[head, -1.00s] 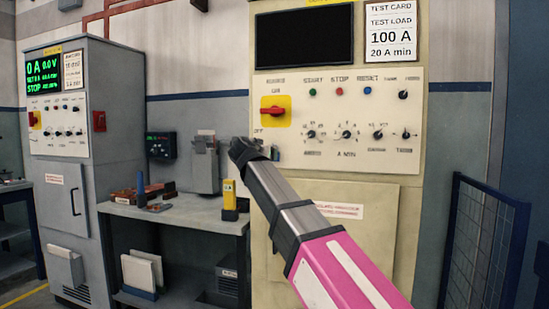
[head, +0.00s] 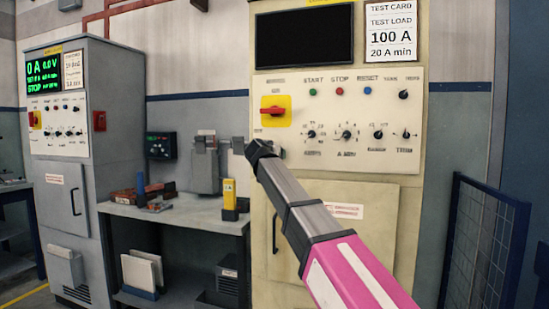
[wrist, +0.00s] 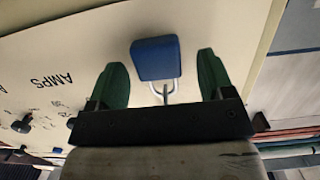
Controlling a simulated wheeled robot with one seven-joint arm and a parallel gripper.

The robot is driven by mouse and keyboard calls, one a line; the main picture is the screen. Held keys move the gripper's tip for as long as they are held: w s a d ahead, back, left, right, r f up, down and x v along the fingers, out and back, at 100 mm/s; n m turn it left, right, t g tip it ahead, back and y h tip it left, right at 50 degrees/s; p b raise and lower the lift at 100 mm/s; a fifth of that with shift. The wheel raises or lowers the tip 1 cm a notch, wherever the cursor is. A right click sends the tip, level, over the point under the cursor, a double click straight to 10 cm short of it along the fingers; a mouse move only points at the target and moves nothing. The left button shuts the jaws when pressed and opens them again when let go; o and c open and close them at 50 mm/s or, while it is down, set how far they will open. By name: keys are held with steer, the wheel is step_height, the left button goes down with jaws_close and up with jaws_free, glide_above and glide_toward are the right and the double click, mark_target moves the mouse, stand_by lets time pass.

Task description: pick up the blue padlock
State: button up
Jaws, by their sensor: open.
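The blue padlock (wrist: 156,59) shows in the wrist view, in front of a cream panel, with its pale metal shackle towards my gripper's body. My gripper (wrist: 161,64) is open, with one green finger on each side of the padlock. Gaps show between the padlock and both fingers, and the padlock lies around the level of the fingertips. I cannot tell its depth between them. In the head view the dark end of my arm is in front of the cream cabinet (head: 345,240), below the red switch (head: 273,111). I cannot make out the padlock there.
Control knobs (head: 346,134) sit on the cabinet's panel to the right of my arm. A grey bench (head: 180,218) with tools and a yellow device (head: 229,193) stands to the left. A blue mesh fence (head: 485,245) stands at the right.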

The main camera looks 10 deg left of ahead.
steer(key=c, duration=1)
steer(key=shift+c, duration=0.2)
steer(key=s+a+r, duration=0.1)
steer(key=s, duration=1.7)
steer(key=shift+a+r, duration=0.15)
steer(key=shift+r, duration=0.15)
steer(key=shift+s+f, duration=0.25)
steer(key=shift+s, duration=0.1)
steer(key=shift+s, duration=0.2)
steer(key=shift+s+a+r, duration=0.1)
steer(key=shift+s+r, duration=0.15)
steer(key=shift+s, duration=0.45)
steer(key=shift+s+a+r, duration=0.1)
steer(key=shift+s+r, duration=0.1)
steer(key=shift+s, duration=0.45)
